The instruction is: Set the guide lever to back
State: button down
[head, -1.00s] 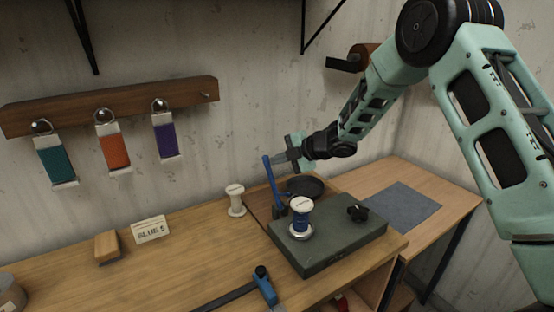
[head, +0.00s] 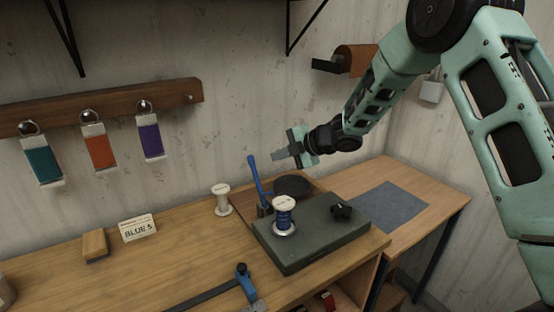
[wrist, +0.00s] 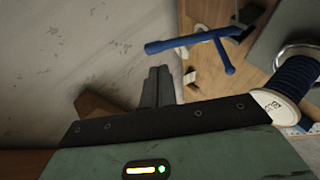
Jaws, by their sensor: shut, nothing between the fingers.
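The guide lever (head: 257,182) is a blue rod rising from a dark base beside the grey-green machine block (head: 310,240). It leans a little to the left in the head view. My gripper (head: 276,155) is shut and empty, up and to the right of the lever's top end, with a small visible gap between them. In the wrist view the closed fingertips (wrist: 159,72) point toward the wall side. A blue rod with a rounded end, likely the lever (wrist: 190,41), lies beyond them, apart from them. A second blue piece crosses it there.
A blue thread spool (head: 284,215) and a black knob (head: 341,210) are on the block. A dark round dish (head: 292,186) lies behind it. A white spool (head: 221,200), a "BLUE 5" card (head: 138,228) and a blue-handled tool (head: 246,282) are on the bench. A grey mat (head: 385,206) lies right.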

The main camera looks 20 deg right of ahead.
jog(key=b+v, duration=0.1)
jog(key=v, duration=0.7)
jog(key=shift+b, duration=0.3)
jog(key=shift+f, duration=0.1)
